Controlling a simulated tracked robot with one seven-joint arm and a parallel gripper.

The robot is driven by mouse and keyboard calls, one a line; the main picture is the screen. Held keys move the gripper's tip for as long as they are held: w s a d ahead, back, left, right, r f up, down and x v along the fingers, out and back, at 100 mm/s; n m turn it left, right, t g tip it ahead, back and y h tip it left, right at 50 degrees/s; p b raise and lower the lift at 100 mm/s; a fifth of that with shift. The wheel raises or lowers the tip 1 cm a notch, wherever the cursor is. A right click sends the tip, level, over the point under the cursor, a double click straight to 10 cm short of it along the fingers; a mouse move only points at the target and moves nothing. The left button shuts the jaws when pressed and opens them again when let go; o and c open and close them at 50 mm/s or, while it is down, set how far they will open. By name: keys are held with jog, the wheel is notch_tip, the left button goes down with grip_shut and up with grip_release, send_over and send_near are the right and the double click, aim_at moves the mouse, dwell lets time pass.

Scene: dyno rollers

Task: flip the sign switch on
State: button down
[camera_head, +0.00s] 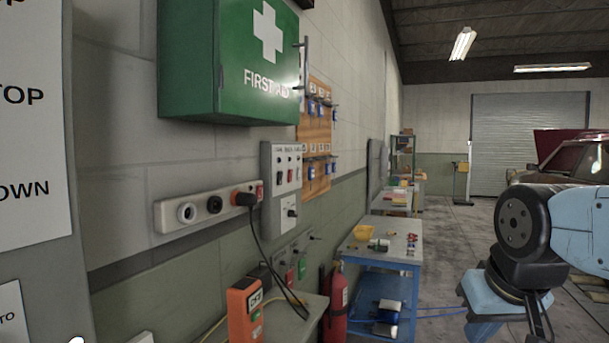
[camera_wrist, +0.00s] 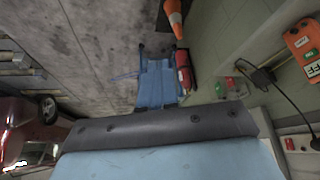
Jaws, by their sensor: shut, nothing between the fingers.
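A grey wall switch panel (camera_head: 281,176) hangs below the first-aid box in the head view. It carries several small dark and red switches, with labels too small to read. I cannot tell which one is the sign switch or how it is set. My arm is at the right of the head view, well away from the panel. A light blue body with a dark edge, part of my own arm, fills the bottom of the wrist view. My gripper's fingertips show in neither view.
A green first-aid box (camera_head: 235,62) sticks out above a socket strip (camera_head: 170,217) with a plugged-in black cable. An orange box (camera_head: 245,311) stands below. A fire extinguisher (camera_head: 335,305) and blue workbench (camera_head: 386,257) follow along the wall.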

aim_at(291, 171)
jog(key=w+a+r+m+g+y, duration=0.1)
jog(key=w+a+r+y, duration=0.3)
jog(key=w, duration=0.5)
jog(key=w+a+r+y, duration=0.2)
jog(key=w+a+r, duration=0.1)
jog(key=w+a, duration=0.4)
jog(key=w+a+r+m+g+y, duration=0.1)
jog(key=w+a+r+y, duration=0.25)
jog(key=w, duration=0.65)
jog(key=w+a+r+m+t+y, duration=0.1)
jog(key=w+y, duration=0.3)
jog(key=w, duration=1)
jog(key=w+a+r+m+t+y, duration=0.1)
jog(key=w+y, duration=0.4)
jog(key=w, duration=0.9)
jog(key=shift+w+r+t, duration=0.2)
jog(key=shift+r+t, duration=0.4)
jog(key=shift+r, duration=0.3)
jog(key=shift+a, duration=0.15)
jog(key=x, duration=1.3)
jog(key=shift+w+a, duration=0.15)
jog(key=shift+a, duration=0.2)
